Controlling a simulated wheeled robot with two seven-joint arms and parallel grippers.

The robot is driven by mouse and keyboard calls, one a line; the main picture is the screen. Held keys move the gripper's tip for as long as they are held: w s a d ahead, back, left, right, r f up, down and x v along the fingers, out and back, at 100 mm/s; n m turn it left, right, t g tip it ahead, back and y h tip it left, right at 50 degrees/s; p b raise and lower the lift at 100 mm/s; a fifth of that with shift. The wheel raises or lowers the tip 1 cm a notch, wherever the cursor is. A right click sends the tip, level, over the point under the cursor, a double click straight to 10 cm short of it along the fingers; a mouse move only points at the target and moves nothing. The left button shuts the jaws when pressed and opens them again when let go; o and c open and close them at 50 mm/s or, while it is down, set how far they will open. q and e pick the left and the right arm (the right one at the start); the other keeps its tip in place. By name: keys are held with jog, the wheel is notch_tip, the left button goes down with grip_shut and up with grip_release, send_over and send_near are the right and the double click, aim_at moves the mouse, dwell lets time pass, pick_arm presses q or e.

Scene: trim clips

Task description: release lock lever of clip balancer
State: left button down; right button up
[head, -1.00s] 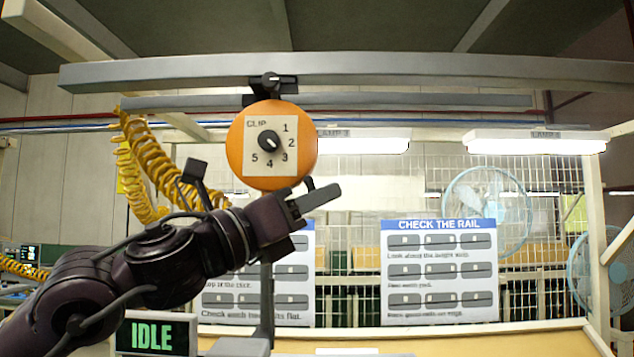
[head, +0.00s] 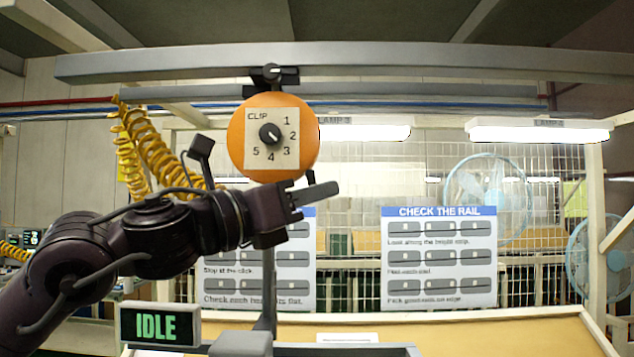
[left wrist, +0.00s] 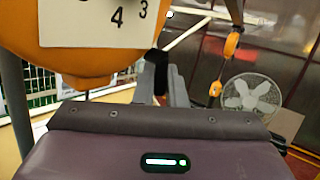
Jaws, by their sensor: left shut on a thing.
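The clip balancer (head: 236,140) is a round orange body with a numbered dial plate, hanging from the overhead rail. Its dark lock lever (head: 311,177) shows at the lower right edge of the body. My left gripper (head: 318,191) is just below and right of the balancer, its fingers pointing right and shut at the lever. In the left wrist view the dark lever (left wrist: 160,64) stands up at the grey fingers (left wrist: 176,88), beside the orange body (left wrist: 95,58). My right gripper is in neither view.
The grey rail (head: 400,65) runs across above the balancer. A yellow coiled hose (head: 150,150) hangs behind my left arm. A sign reading IDLE (head: 156,328) stands low at left. Instruction boards (head: 438,258) and fans are behind. The space right of the gripper is open.

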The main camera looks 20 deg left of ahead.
pick_arm(q)
jog(key=shift+a+r+m+g+p, duration=0.1)
jog(key=shift+r+m+g+p, duration=0.2)
jog(key=shift+g+p, duration=0.1)
jog(key=shift+a+f+g+y, duration=0.1)
jog(key=shift+f+g+y, duration=0.2)
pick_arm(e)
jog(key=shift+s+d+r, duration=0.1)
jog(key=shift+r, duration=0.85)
pick_arm(q)
jog(key=c, duration=1.6)
grip_release()
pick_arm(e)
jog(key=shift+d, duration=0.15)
pick_arm(q)
jog(key=shift+o, duration=0.2)
